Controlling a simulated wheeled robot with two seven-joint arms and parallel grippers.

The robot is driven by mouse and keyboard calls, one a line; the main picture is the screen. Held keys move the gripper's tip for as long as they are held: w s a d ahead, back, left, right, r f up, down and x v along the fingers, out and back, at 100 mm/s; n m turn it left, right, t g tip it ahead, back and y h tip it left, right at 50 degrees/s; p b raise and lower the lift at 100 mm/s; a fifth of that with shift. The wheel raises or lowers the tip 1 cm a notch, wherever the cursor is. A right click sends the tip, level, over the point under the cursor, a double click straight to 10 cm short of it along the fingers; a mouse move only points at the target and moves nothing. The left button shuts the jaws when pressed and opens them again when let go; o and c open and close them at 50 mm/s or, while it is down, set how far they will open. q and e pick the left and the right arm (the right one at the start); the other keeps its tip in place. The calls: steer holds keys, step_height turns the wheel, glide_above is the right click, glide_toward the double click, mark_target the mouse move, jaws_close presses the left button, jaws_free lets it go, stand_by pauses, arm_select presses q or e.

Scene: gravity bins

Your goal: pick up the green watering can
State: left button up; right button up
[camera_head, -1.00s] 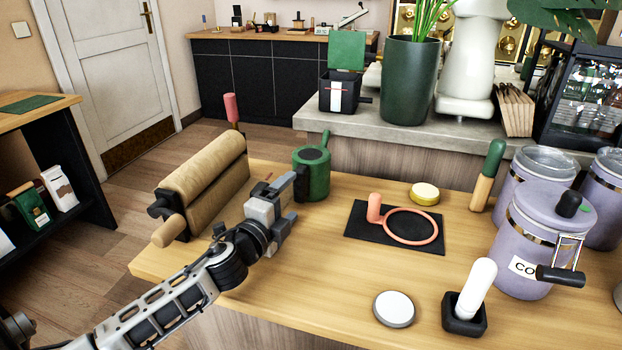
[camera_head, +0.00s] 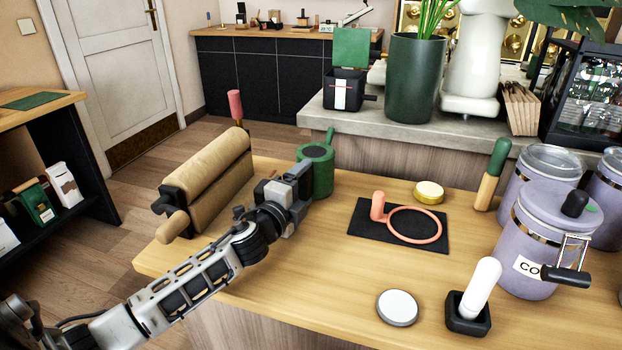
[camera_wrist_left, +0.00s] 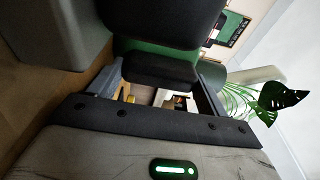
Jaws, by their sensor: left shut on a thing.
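The green watering can (camera_head: 319,173) stands upright at the table's back edge, its dark top facing up and a green spout or stem rising behind. My left gripper (camera_head: 299,183) reaches it from the front left and is shut on the can's near-left side, where its dark handle is. The gripper covers that side, so the exact grip is hidden in the head view. In the left wrist view, a strip of the green can (camera_wrist_left: 150,47) shows between dark parts close to the jaws. My right gripper is not in view.
A tan roller (camera_head: 205,180) on a dark stand lies close left of my left arm.

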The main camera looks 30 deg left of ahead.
arm_select(q)
step_height(320, 180, up, 9)
steer(key=p, duration=0.3)
steer(key=shift+r, duration=0.7)
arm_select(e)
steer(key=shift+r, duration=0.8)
